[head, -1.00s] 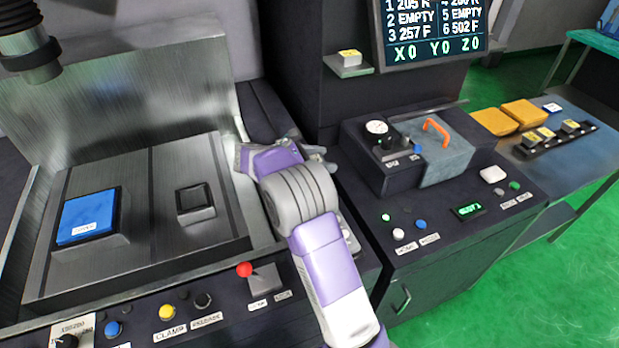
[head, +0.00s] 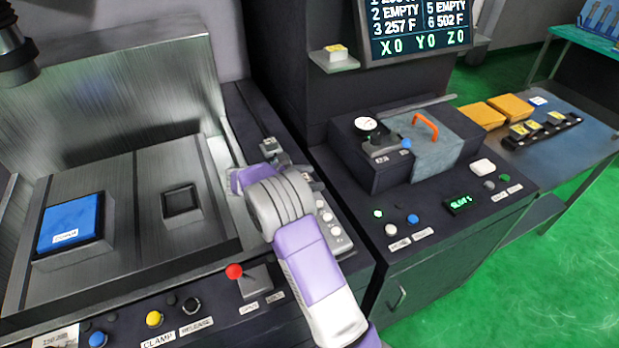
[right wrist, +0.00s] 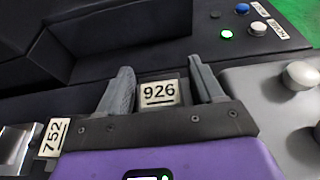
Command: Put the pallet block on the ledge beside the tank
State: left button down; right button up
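A small dark block with a white 926 label (right wrist: 158,93) sits between the two fingers of my right gripper (right wrist: 163,88). Whether the fingers press on it or stand just clear is hard to tell. In the head view the right gripper (head: 308,178) is low over the dark ledge (head: 243,108) at the right of the tank (head: 140,190), and its fingertips are small there. Another block with a 752 label (right wrist: 54,138) is left of the fingers; it seems to be the grey block (head: 270,147) on the ledge.
Inside the tank are a blue-topped block (head: 72,222) and a small grey square fixture (head: 182,203). White knobs (head: 327,215) are close to my right gripper. A cabinet with buttons and an orange-handled box (head: 425,127) stands to the right. A red-knobbed lever (head: 234,271) is in front.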

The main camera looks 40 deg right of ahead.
jog(key=shift+o, duration=0.5)
jog(key=shift+r, duration=0.1)
jog(key=shift+w+a+r, duration=0.1)
jog(key=shift+a+r, duration=0.05)
jog(key=shift+a, duration=0.1)
jog(key=p+v, duration=0.2)
jog(key=v, duration=0.9)
jog(key=shift+a+r, duration=0.1)
jog(key=shift+a, duration=0.1)
